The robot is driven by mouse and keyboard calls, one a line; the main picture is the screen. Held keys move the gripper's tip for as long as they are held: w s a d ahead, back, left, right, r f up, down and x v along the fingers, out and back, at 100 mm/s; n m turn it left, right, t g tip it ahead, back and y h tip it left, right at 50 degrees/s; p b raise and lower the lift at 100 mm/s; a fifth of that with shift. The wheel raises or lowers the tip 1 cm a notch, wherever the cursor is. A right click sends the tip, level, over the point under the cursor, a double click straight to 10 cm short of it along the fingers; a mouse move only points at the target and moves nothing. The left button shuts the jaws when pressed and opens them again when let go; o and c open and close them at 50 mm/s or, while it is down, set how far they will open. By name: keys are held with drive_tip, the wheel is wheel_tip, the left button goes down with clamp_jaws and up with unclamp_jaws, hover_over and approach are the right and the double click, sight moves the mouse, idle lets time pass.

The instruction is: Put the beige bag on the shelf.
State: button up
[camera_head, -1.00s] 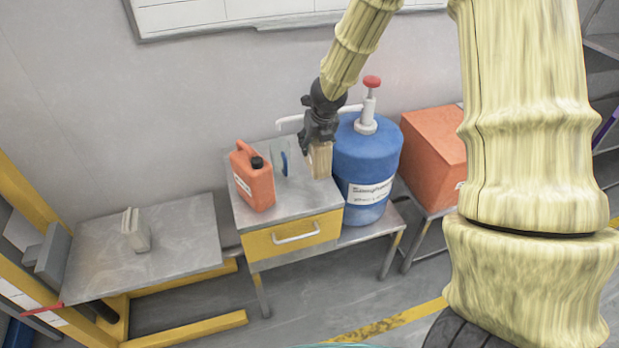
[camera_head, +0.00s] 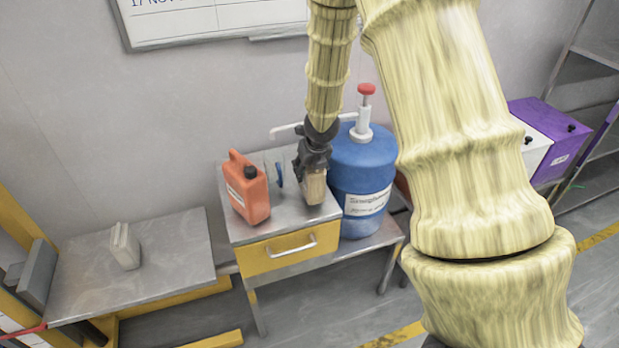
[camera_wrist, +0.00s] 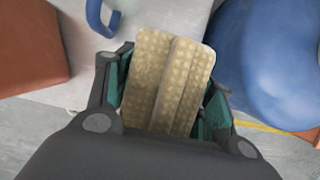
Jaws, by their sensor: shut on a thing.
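The beige bag (camera_head: 314,188) is a small tan block with a woven surface. In the wrist view the bag (camera_wrist: 168,80) sits between both fingers, its long sides running along them. My gripper (camera_head: 313,170) is shut on it, over the right part of a grey table top with a yellow drawer. I cannot tell whether the bag touches the table top. A grey shelf rack (camera_head: 597,57) stands at the right edge of the head view, partly hidden by a purple box and out of frame.
An orange canister (camera_head: 247,188) stands left of the bag, with a blue-handled cup (camera_wrist: 97,18) between. A blue barrel (camera_head: 361,170) with a red-topped pump is close on the right. A purple box (camera_head: 545,130) stands at right.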

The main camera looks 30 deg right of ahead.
wheel_tip(320, 180, down, 2)
drive_tip(key=shift+w+f, duration=0.1)
drive_tip(key=shift+f, duration=0.1)
drive_tip(key=shift+r, duration=0.1)
drive_tip(key=o, duration=1.5)
drive_tip(key=shift+p+v, duration=1.55)
drive_tip(key=shift+v, duration=4.45)
